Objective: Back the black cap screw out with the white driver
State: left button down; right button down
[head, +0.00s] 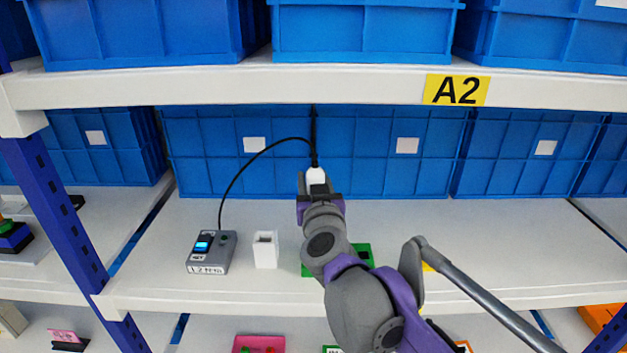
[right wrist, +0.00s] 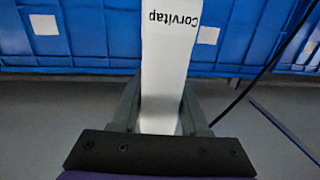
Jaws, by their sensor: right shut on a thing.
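The white driver (head: 316,176) is held up above the shelf by my right gripper (head: 318,188), in front of the blue bins. In the right wrist view the driver (right wrist: 164,60) stands between the fingers of my right gripper (right wrist: 160,112), which are shut on it, with the lettering "Corvitap" on its face. A black cable (head: 247,163) runs from the driver's upper end to a grey control box (head: 222,254) with a lit blue display. A green block (head: 362,254) on the shelf is mostly hidden behind my right arm. I cannot make out the black cap screw. My left gripper is not in view.
A white open-topped holder (head: 265,253) stands between the control box and the green block. Blue bins (head: 405,170) line the back, and a shelf beam (head: 350,88) runs above. The shelf's right side is clear.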

jog(key=shift+f+b, duration=0.35)
jog(key=shift+f, duration=0.25)
dwell(0.7)
jog(key=shift+r, duration=0.1)
dwell(0.6)
jog(key=shift+r+p, duration=1.4)
jog(key=shift+r, duration=0.8)
